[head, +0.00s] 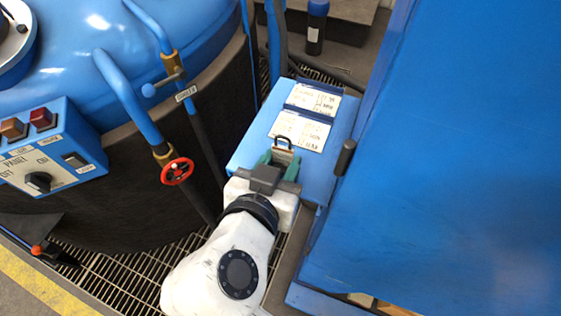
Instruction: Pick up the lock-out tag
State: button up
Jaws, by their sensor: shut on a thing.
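The lock-out tag (284,154) looks like a small pale grey-brown piece with a dark loop at its far end. My gripper (281,160) is shut on it, with one green finger on each side. The tag's lower part is hidden by the gripper's body. Tag and gripper are over the top of a blue box (255,145); I cannot tell whether the tag still touches it.
Two white printed cards, a near one (299,131) and a far one (314,99), lie on the box. A large blue panel (460,150) stands close on the right. A furnace vessel (150,190) with pipes and a red valve wheel (177,171) is on the left. A dark bottle (316,28) stands behind.

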jog(key=shift+r, duration=0.45)
jog(key=s+d+r, duration=0.4)
jog(key=s+r, duration=0.7)
jog(key=s, duration=0.2)
jog(key=shift+s+r, duration=0.2)
jog(key=shift+r, duration=0.15)
